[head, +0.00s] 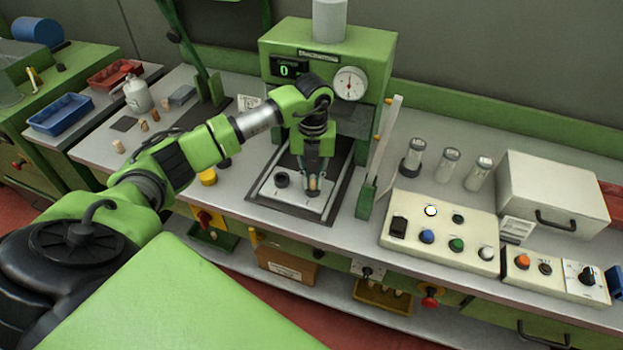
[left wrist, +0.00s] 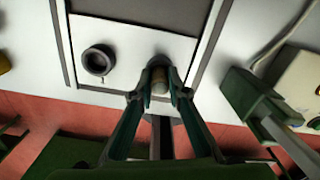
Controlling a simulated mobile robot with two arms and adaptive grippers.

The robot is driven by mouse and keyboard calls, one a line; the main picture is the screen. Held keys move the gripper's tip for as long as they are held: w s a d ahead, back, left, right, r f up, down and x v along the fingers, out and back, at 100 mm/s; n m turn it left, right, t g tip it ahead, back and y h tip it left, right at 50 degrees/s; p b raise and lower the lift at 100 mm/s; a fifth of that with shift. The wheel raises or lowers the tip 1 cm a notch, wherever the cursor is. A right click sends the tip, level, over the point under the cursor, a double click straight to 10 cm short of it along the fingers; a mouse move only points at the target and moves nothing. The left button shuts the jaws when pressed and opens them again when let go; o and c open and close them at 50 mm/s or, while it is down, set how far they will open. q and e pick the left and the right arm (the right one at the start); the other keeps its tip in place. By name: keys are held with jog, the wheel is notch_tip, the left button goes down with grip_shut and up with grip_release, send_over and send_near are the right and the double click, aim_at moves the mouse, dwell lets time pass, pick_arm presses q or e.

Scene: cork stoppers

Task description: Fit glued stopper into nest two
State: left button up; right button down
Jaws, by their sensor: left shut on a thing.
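My left gripper (head: 313,184) is shut on a cork stopper (head: 314,183) over the white plate (head: 291,199) of the press. In the left wrist view the stopper (left wrist: 159,79) stands between the two fingertips (left wrist: 160,92). A dark ring-shaped nest (head: 282,180) sits empty to the left on the plate; it also shows in the left wrist view (left wrist: 98,60). The stopper is at the plate's right side, where a second nest is mostly hidden by the gripper. I cannot tell whether the stopper is seated. My right gripper is not in view.
The green press (head: 327,58) with a dial stands behind my gripper. A control box (head: 440,233) and several glass jars (head: 447,164) are farther right.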

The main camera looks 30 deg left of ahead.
aim_at(312, 190)
pick_arm(q)
jog(key=shift+g, duration=0.5)
jog(key=f, duration=0.1)
jog(key=s+f, duration=0.1)
jog(key=s+d+f, duration=0.1)
jog(key=shift+f, duration=0.25)
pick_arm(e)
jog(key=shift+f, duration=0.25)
pick_arm(q)
jog(key=o, duration=0.7)
jog(key=shift+o, duration=0.6)
jog(key=shift+w+a+f, duration=0.15)
jog(key=shift+w+f, duration=0.3)
jog(key=shift+w, duration=0.15)
jog(key=shift+w+a+f, duration=0.15)
jog(key=shift+w, duration=0.25)
jog(key=shift+c, duration=0.2)
jog(key=shift+s+r, duration=0.3)
jog(key=shift+r, duration=0.15)
jog(key=shift+s, duration=0.1)
jog(key=shift+a+r, duration=0.1)
jog(key=shift+r, duration=0.05)
jog(key=r, duration=0.8)
jog(key=w+r, duration=0.1)
jog(key=r, duration=0.3)
jog(key=shift+c, duration=0.3)
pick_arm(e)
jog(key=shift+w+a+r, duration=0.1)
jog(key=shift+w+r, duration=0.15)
